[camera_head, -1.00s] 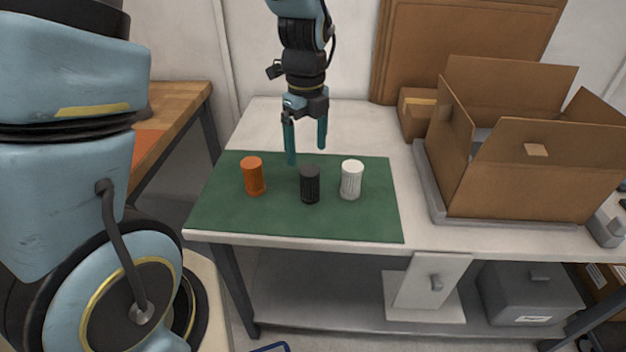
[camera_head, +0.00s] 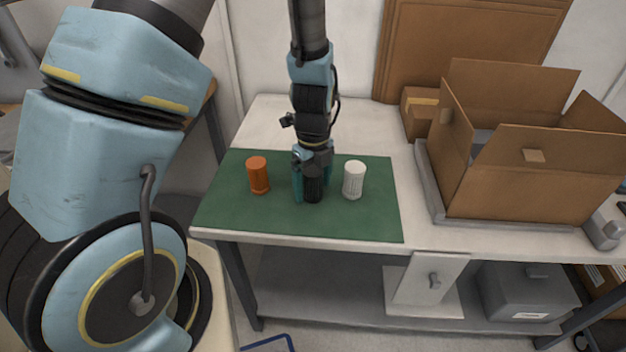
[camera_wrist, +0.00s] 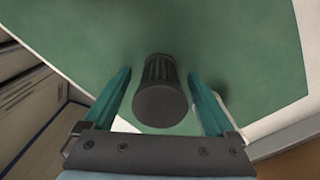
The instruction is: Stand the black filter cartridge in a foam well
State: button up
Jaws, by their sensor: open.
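The black filter cartridge (camera_head: 313,189) stands upright on the green mat (camera_head: 350,222), between an orange cartridge and a white one. My gripper (camera_head: 310,190) is lowered over it, with its teal fingers around the cartridge. In the wrist view, the black cartridge (camera_wrist: 161,95) lies between the two open fingers of my gripper (camera_wrist: 165,90), with a gap visible on both sides. My gripper hides part of the cartridge's upper end in the head view. I cannot make out a foam well; the inside of the cardboard box (camera_head: 525,185) is mostly hidden.
The orange cartridge (camera_head: 258,175) stands left of my gripper and the white cartridge (camera_head: 353,180) stands close on its right. The open cardboard box sits on a grey tray (camera_head: 432,195) to the right. A smaller box (camera_head: 418,112) is behind it. The mat's front is clear.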

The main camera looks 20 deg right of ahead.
jog(key=shift+f, duration=0.35)
grip_shut()
dwell(0.6)
jog(key=shift+r, duration=0.1)
